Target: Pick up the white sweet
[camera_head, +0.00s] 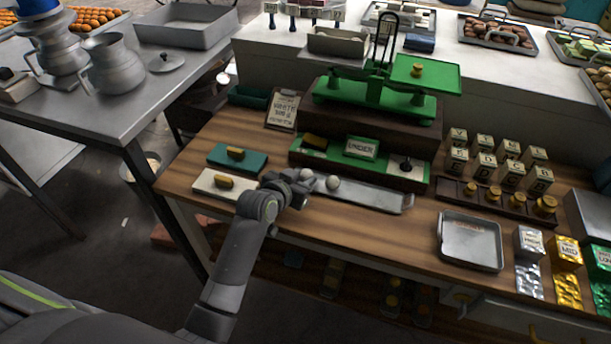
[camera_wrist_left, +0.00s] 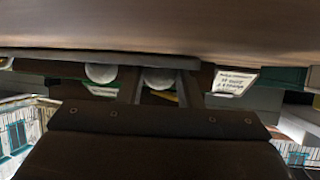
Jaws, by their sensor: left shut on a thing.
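Two round white sweets sit at the left end of a long, shallow metal tray (camera_head: 385,198) on the wooden table. My left gripper (camera_head: 301,183) reaches in from the left, low over that end. It is shut on the left white sweet (camera_head: 306,174), which shows between the two fingers in the left wrist view (camera_wrist_left: 158,78). The other white sweet (camera_head: 333,182) lies just to the right, outside the fingers; it also shows in the wrist view (camera_wrist_left: 101,73). Whether the held sweet still touches the tray is hidden. My right gripper is not in view.
A green balance scale (camera_head: 385,85) stands behind the tray. A white block (camera_head: 212,189) and a green block (camera_head: 222,160) lie to the left. A square metal tray (camera_head: 470,258), brass weights (camera_head: 492,194) and lettered boxes (camera_head: 484,165) stand to the right.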

